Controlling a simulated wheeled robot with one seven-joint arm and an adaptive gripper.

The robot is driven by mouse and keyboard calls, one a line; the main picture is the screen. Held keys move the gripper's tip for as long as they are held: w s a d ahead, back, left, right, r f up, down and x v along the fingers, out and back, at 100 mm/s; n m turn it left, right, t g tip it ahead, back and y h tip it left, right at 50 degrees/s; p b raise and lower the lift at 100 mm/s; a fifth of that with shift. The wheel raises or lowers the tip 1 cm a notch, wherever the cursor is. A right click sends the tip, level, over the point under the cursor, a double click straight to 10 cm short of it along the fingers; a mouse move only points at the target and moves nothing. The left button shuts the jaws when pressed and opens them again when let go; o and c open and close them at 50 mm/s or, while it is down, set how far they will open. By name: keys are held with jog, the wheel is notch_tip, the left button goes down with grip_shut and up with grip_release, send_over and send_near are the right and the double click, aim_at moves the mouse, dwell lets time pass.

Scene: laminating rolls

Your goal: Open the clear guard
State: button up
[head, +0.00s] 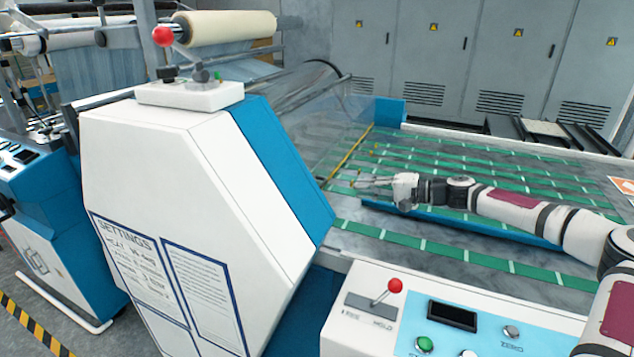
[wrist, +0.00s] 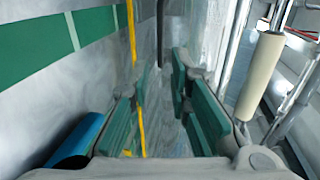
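The clear guard (head: 335,120) is a curved transparent panel beside the white and blue machine housing (head: 190,190). Its lower part reaches down close to the bed, near a yellow strip (head: 350,152). My gripper (head: 358,182) is low over the bed, to the right of the guard's lower end, pointing left towards it. In the wrist view my gripper (wrist: 158,78) has its two green-padded fingers apart, with nothing clearly held between them. The yellow strip (wrist: 132,35) runs just left of the gap there. A pale, see-through surface (wrist: 203,35) lies beyond the right finger. I cannot tell whether the fingers touch the guard.
The bed carries green belts (head: 440,247) and a blue bar (head: 470,224) below my arm. A control panel (head: 450,320) with a red-knobbed lever stands in front. A cream roll (head: 230,27) is behind the housing. Grey cabinets (head: 440,50) line the back.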

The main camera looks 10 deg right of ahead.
jog(key=x, duration=1.3)
jog(key=shift+w+a, duration=0.2)
jog(key=shift+a, duration=0.1)
jog(key=shift+c, duration=0.5)
grip_shut()
